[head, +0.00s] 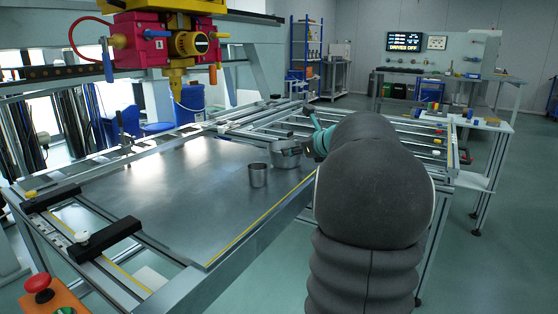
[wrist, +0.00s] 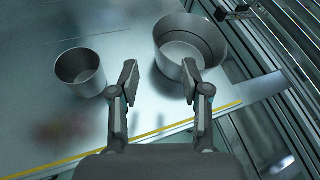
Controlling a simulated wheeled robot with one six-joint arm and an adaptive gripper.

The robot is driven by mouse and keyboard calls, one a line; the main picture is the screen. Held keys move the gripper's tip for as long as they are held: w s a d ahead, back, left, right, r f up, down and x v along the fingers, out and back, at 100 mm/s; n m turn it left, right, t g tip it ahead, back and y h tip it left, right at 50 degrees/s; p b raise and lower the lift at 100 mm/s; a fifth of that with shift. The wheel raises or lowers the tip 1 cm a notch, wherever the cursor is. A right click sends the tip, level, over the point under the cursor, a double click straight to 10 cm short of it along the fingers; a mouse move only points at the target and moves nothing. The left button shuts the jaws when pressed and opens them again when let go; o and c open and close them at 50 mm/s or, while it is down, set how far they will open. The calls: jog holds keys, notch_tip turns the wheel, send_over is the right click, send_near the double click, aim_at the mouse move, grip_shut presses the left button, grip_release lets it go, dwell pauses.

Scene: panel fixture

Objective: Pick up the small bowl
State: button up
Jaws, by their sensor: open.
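A wide grey metal bowl (head: 284,158) stands upright on the metal panel near its right edge. In the wrist view the bowl (wrist: 172,38) is at upper right, open side up, and looks empty. A narrower metal cup (head: 258,176) stands to its left; it also shows in the wrist view (wrist: 80,75). My gripper (wrist: 159,78) is open with nothing between its fingers. Its right fingertip overlaps the bowl's near left wall in the wrist view; I cannot tell whether they touch. Its left fingertip is between cup and bowl. In the head view my arm partly hides the gripper.
The metal panel (head: 170,190) is bare to the left of the vessels. A yellow strip (head: 262,218) runs along its near edge. An open rail frame (head: 370,140) lies beyond to the right. A red and yellow machine head (head: 170,40) hangs above the panel's far side.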

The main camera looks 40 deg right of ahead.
aim_at(273, 161)
jog(key=x, duration=0.7)
jog(key=shift+d+x, duration=0.2)
jog(key=shift+x, duration=2.8)
jog(key=shift+s+f, duration=0.1)
grip_shut()
